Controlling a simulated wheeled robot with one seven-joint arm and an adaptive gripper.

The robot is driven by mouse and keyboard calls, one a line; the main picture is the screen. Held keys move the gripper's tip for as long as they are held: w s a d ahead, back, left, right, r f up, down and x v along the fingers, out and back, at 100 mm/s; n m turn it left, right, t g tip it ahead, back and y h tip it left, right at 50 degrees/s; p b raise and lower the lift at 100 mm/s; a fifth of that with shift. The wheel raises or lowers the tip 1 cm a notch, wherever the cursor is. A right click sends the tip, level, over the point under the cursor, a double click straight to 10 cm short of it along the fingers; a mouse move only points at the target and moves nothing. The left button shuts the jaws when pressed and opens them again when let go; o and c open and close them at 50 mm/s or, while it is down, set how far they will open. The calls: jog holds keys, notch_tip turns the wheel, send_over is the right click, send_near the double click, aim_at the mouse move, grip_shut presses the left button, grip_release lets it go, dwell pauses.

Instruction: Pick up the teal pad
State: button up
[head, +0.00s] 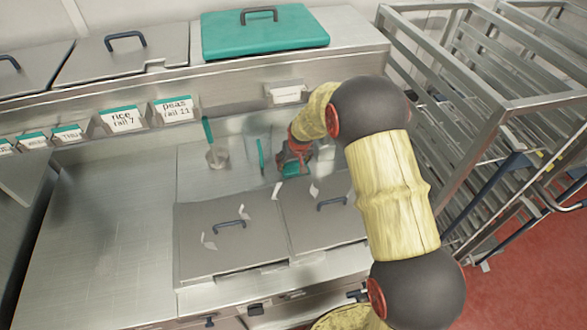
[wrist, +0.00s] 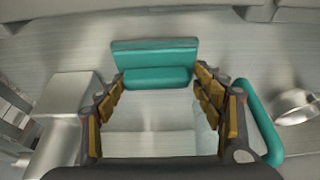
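The teal pad (wrist: 157,78) lies on the steel surface in the wrist view, a rounded block with a flatter teal part along its far side. My gripper (wrist: 160,82) is spread wide, with one finger at each end of the pad. The fingertips are very close to the pad's ends; I cannot tell whether they touch. In the head view, my gripper (head: 296,160) reaches down to the back of the counter, and some teal (head: 291,169) shows at its tips, partly hidden by the fingers.
A teal-handled tool (wrist: 262,122) is close by my right finger. A metal box (wrist: 70,110) is to the left. In the head view, a teal-handled utensil (head: 216,152) stands left of my gripper, lidded wells (head: 230,240) lie in front, and a metal rack (head: 480,110) stands at right.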

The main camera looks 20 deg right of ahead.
jog(key=c, duration=0.6)
jog(key=shift+o, duration=0.2)
jog(key=shift+r, duration=0.65)
jog(key=s+a+r+p, duration=0.2)
jog(key=s+r, duration=0.9)
jog(key=s, duration=0.3)
jog(key=shift+r, duration=0.3)
